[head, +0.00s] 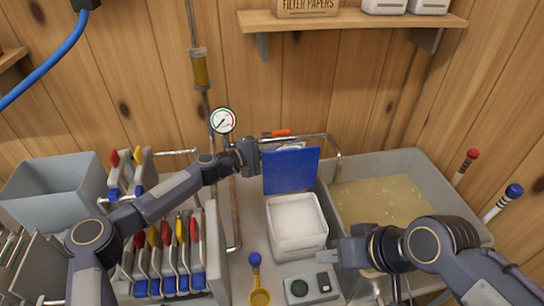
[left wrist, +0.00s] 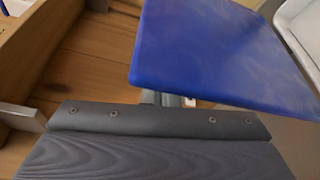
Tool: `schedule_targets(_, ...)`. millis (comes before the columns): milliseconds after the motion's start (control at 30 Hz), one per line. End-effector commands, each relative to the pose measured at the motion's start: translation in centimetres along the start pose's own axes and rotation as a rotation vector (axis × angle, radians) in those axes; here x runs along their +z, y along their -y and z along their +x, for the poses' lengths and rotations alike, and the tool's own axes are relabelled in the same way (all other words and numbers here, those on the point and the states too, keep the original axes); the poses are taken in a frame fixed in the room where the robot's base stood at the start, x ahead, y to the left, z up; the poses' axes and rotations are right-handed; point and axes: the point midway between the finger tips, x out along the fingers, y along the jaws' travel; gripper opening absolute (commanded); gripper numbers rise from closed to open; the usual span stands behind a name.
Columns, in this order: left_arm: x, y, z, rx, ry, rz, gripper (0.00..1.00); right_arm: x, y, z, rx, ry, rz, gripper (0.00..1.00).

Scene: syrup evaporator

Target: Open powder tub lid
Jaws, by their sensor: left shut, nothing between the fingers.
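The powder tub (head: 298,243) is a white square container with white powder inside, its top uncovered. Its blue lid (head: 290,171) stands raised, nearly upright, at the tub's back edge. The lid also fills the upper right of the left wrist view (left wrist: 225,50). My left gripper (head: 256,152) is shut and empty at the lid's left edge; its fingertips are partly hidden by the lid. I cannot tell whether it touches the lid. My right gripper (head: 332,255) is low at the tub's front right corner; its finger gap is unclear.
A grey basin (head: 424,165) of tan liquid stands right of the tub. A rack of colored-handled tools (head: 168,260) is at left. A pressure gauge (head: 222,121) and pipes stand behind.

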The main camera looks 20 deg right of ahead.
Motion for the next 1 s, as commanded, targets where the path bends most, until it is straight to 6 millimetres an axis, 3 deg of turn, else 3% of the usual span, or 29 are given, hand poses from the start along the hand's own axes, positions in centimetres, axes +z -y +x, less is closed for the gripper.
schedule_targets(33,0.1,0.3,0.0,0.004,0.001,0.012,0.0,0.3,-0.3,0.7,0.0,0.0,0.0,0.33)
schedule_targets(467,0.1,-0.1,-0.4,0.006,0.0,0.016,0.0,0.3,-0.3,0.6,0.0,0.0,0.001,0.33)
schedule_targets(800,0.0,0.2,-5.8,0.006,-0.002,0.017,0.0,1.1,-1.0,2.2,0.0,0.001,0.001,0.33)
schedule_targets(1000,0.1,0.1,-7.6,0.006,0.0,0.016,0.0,1.3,-1.2,2.6,0.0,0.001,0.002,0.33)
